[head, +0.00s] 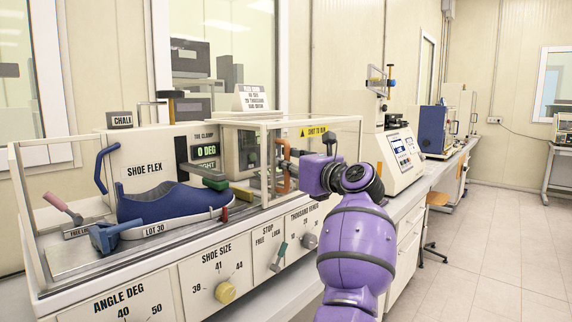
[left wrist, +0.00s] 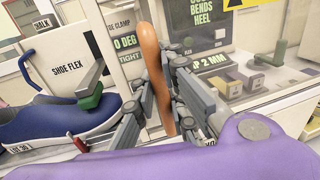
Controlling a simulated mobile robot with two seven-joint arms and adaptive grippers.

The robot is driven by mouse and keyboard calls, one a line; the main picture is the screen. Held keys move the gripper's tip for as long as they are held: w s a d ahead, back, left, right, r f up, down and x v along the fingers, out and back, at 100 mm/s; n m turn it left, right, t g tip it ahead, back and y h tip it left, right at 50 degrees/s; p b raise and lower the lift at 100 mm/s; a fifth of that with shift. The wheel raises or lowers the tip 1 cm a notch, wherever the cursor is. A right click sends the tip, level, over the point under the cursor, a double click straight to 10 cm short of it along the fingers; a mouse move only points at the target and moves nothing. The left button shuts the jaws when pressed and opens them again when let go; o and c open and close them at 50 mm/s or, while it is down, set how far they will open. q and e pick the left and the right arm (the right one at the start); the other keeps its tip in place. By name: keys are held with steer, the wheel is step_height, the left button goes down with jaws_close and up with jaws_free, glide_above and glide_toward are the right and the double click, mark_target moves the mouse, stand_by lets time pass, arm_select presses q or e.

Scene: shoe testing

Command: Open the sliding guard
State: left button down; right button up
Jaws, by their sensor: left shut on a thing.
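The sliding guard (head: 340,150) is a clear panel with a pale frame and a yellow "SHUT TO RUN" label, at the right part of the shoe flex machine in the head view. Its upright orange handle (head: 284,176) also shows in the left wrist view (left wrist: 152,60). My left gripper (head: 298,170) is shut on the orange handle; its grey fingers (left wrist: 155,100) lie on both sides of it in the left wrist view. The blue shoe (head: 165,203) is on the left of the machine, its toe clamped. My right gripper is not in view.
The machine's front panel has a yellow shoe size knob (head: 225,292) and a green stop lever (head: 279,257) below the handle. A green-tipped clamp lever (left wrist: 92,85) stands left of my fingers. A white instrument (head: 395,155) stands on the bench to the right.

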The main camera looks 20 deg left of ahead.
arm_select(q)
steer(key=c, duration=2)
jaws_free()
steer(key=shift+d, duration=0.25)
steer(key=shift+c, duration=0.2)
steer(key=shift+s, duration=0.1)
steer(key=v, duration=1.2)
